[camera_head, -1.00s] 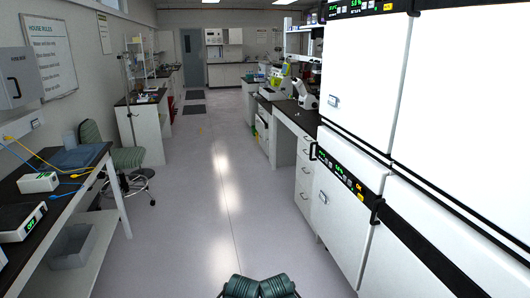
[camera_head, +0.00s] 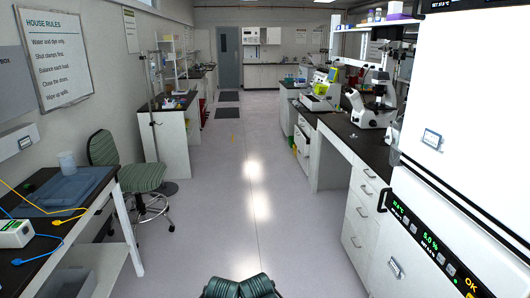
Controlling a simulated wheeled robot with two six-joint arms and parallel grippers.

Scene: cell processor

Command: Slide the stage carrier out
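I cannot make out the stage carrier. A white and black microscope (camera_head: 374,108) stands on the right-hand bench; its stage is too small to read. Farther along that bench are a low white instrument (camera_head: 316,101) and a white instrument with a yellow-green panel (camera_head: 326,78). I cannot tell which device holds the carrier. Neither gripper can be seen. Two dark green ribbed parts at the bottom middle appear to be mine.
The aisle floor (camera_head: 235,165) is clear. White incubators (camera_head: 447,95) with a lit panel stand close on the right, before the dark-topped bench (camera_head: 337,123). A green striped chair (camera_head: 140,177) and a table (camera_head: 112,187) are on the left.

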